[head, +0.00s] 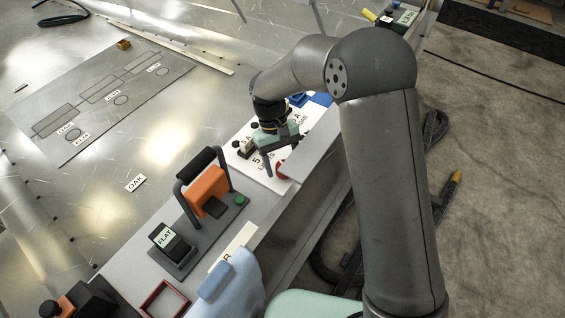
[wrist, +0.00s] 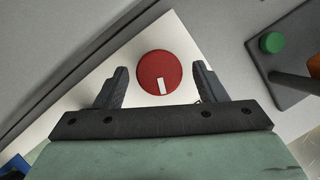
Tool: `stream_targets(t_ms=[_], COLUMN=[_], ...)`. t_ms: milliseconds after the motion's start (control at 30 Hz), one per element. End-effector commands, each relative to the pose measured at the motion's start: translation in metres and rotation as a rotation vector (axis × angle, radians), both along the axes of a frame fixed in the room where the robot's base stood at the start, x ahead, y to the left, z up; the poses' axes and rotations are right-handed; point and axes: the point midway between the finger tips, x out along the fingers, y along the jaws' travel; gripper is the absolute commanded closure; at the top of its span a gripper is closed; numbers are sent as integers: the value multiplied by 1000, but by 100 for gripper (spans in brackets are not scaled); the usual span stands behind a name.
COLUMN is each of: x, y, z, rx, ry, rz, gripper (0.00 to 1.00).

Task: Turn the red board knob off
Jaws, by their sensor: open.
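The red knob (wrist: 158,68) sits on a white board (wrist: 187,45). It is round, with a white pointer mark at its lower edge in the wrist view. My gripper (wrist: 161,82) is open, with one dark finger on each side of the knob, apart from it in the picture. I cannot tell how high the fingertips are above the board. In the head view my gripper (head: 272,160) is over the white board (head: 240,155), and a part of the red knob (head: 281,170) shows beside it. The rest of the knob is hidden.
An orange device with a black handle (head: 208,188) and a green button (head: 240,199) stands left of the board. A block labelled FLAT (head: 165,238) and a red frame (head: 165,300) are nearer. Dark switches (head: 245,142) stand on the board.

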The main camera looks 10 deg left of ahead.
Motion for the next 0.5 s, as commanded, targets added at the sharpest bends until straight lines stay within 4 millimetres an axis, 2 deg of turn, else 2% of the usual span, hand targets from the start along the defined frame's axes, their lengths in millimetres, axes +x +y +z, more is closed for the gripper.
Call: stream_targets(t_ms=[233, 267, 400, 500], x=[0, 0, 0, 0], y=[0, 0, 0, 0], z=[-1, -1, -1, 0], rx=[0, 0, 0, 0], ry=[0, 0, 0, 0], rz=[0, 0, 0, 1], gripper=[36, 41, 80, 80])
